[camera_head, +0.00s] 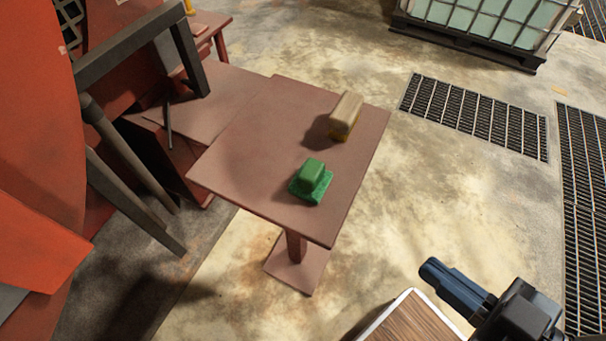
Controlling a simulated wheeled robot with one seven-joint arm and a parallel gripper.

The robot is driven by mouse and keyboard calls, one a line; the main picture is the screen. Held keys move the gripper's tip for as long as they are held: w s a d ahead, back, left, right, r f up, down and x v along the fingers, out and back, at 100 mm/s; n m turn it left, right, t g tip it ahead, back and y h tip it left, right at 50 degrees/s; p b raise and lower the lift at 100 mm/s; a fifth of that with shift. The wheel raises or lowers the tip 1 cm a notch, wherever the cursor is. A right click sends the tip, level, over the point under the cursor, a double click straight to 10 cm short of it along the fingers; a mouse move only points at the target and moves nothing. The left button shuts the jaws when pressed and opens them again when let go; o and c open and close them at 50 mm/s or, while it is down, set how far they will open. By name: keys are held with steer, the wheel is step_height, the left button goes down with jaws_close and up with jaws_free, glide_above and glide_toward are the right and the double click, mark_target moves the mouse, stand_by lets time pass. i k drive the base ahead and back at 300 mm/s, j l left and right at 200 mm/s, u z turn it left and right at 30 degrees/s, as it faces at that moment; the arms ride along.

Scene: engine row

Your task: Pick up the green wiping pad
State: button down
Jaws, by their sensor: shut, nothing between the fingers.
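The green wiping pad (311,181) lies near the front right part of a reddish-brown pedestal table (250,165). It has a flat base and a raised block on top. My gripper (434,271) is at the lower right of the head view, shut and empty. It is clear of the table and apart from the pad, to the right of it and nearer to me.
A tan brush-like block (347,112) stands behind the pad, near the table's right edge. Red machinery with dark metal bars (130,45) crowds the table's left side. Floor gratings (475,115) and a caged tank (475,20) are beyond. A wood-topped surface (412,322) is at the bottom.

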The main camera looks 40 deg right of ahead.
mark_target(309, 184)
steer(key=l+u, duration=0.15)
steer(key=l, duration=0.35)
steer(key=k+l+u, duration=0.15)
steer(key=l, duration=0.35)
steer(key=k+l+u, duration=0.15)
steer(key=l, duration=0.35)
steer(key=u, duration=1.4)
steer(key=i+l, duration=0.05)
steer(key=l, duration=0.05)
